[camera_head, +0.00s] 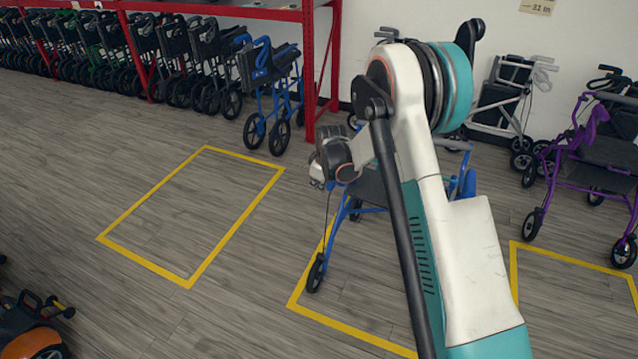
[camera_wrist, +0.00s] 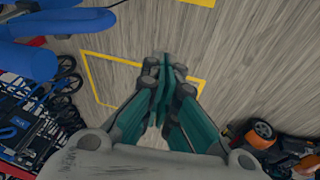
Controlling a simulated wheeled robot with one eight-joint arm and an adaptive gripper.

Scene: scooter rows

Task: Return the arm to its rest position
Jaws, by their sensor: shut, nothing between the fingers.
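My arm (camera_head: 465,260), white and teal, rises from the bottom of the head view and bends at a large joint near the top. Its wrist (camera_head: 335,160) hangs to the left of the upper link. My gripper (camera_wrist: 163,65) shows in the wrist view with its teal fingers together and nothing between them. The fingertips point over bare floor by a yellow outline. In the head view the fingers cannot be made out clearly.
A blue rollator (camera_head: 370,188) stands behind my arm, partly hidden. A purple rollator (camera_head: 600,170) is at right. Another blue one (camera_head: 270,90) stands by the red rack (camera_head: 308,70). An orange scooter (camera_head: 35,340) is at lower left. The left yellow outline (camera_head: 140,261) is empty.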

